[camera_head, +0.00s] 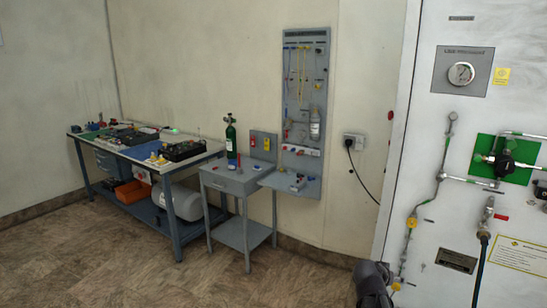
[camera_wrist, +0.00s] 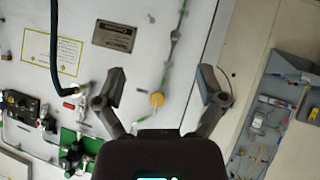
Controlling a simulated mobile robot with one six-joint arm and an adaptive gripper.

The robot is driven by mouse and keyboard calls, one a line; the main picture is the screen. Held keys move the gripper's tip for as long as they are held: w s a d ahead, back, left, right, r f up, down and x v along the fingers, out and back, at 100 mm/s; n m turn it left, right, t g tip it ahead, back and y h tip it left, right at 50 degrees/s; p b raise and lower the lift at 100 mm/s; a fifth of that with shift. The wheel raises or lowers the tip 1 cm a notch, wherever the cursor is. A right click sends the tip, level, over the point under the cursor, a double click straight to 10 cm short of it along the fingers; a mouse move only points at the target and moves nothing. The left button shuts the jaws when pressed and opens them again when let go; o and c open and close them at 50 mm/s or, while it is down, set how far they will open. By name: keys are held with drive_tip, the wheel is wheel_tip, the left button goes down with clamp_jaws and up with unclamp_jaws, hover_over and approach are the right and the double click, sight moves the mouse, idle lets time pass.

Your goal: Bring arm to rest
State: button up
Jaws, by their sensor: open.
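My gripper (camera_wrist: 160,92) is open and empty in the wrist view, its two dark fingers spread wide apart. Behind it stands a white panel (camera_wrist: 140,60) with a green-marked pipe and a yellow tag (camera_wrist: 157,99). In the head view, a dark part of my arm (camera_head: 372,283) shows at the bottom edge, in front of the white panel's lower left. The gripper's fingers cannot be made out in the head view. Nothing is held.
The white panel carries a gauge (camera_head: 461,73), a valve on a green plate (camera_head: 505,160) and a hose (camera_head: 481,265). A grey tool board (camera_head: 305,100), a small grey table (camera_head: 228,180) and a long workbench (camera_head: 80,132) line the wall. The floor (camera_head: 130,265) in front is clear.

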drive_tip(key=s+a+f+n+g+y+p, duration=0.1)
drive_tip(key=s+a+f+n+g+y, duration=0.1)
drive_tip(key=s+a, duration=0.4)
drive_tip(key=s+a+f+n+g+y+p, duration=0.1)
drive_tip(key=s+a+n+g+y, duration=0.3)
drive_tip(key=a, duration=0.9)
drive_tip(key=shift+s+f+y+p, duration=0.35)
drive_tip(key=shift+s+y+p, duration=0.25)
drive_tip(key=shift+s+y, duration=0.6)
